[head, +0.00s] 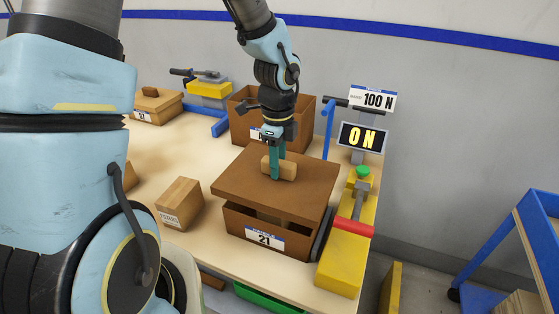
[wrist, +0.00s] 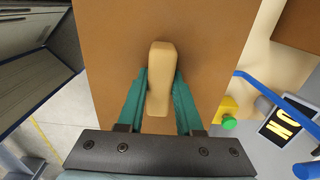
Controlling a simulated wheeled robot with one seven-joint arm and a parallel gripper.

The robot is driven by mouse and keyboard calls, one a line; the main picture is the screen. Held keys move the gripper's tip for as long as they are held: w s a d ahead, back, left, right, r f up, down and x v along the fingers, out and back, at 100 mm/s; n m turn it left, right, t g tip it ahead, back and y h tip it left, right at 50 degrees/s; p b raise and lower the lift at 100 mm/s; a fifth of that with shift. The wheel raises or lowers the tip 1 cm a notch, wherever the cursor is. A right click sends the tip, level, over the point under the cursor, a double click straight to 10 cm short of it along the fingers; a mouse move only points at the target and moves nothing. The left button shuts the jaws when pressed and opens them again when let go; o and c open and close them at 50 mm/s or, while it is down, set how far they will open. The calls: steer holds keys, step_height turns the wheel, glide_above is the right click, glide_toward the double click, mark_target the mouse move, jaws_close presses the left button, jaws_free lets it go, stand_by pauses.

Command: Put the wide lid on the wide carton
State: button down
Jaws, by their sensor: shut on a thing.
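The wide lid (head: 232,178) is a flat brown board with a pale wooden block handle (wrist: 159,65) on top. My gripper (head: 277,174) is shut on this handle, with a teal finger on each side. The lid is over the open brown carton marked 21 (head: 297,243), which I take as the wide carton. A gap shows between the lid's front edge and the carton's front wall, with part of the inside visible. In the wrist view the lid (wrist: 105,35) fills the middle and hides the carton. Contact at the back rim is hidden.
A yellow fixture (head: 340,272) with a red bar (head: 353,228) and green knob stands close right of the carton. Another brown box (head: 308,112) stands behind. A small carton (head: 180,202) is to the left. A lit display (head: 362,137) reads ON, below a 100 N sign.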

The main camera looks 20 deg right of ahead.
mark_target(278, 183)
steer(key=shift+f+b, duration=2.85)
steer(key=shift+f, duration=0.25)
steer(key=shift+f+b, duration=0.4)
steer(key=shift+f, duration=0.2)
steer(key=c, duration=0.5)
jaws_free()
step_height(278, 183, up, 11)
steer(key=shift+f+b, duration=0.1)
steer(key=shift+b, duration=0.2)
steer(key=w+a+n, duration=0.1)
steer(key=a+n, duration=0.2)
steer(key=a, duration=0.1)
steer(key=w+a+f+n, duration=0.1)
steer(key=a+n, duration=0.3)
steer(key=w+a+n, duration=0.1)
steer(key=a+n, duration=0.3)
steer(key=shift+f+t, duration=0.2)
steer(key=shift+t, duration=0.1)
steer(key=s+a+f+n+t, duration=0.1)
steer(key=s+a+n, duration=0.1)
steer(key=a+n, duration=1.1)
steer(key=shift+a+n, duration=0.2)
steer(key=shift+n, duration=0.6)
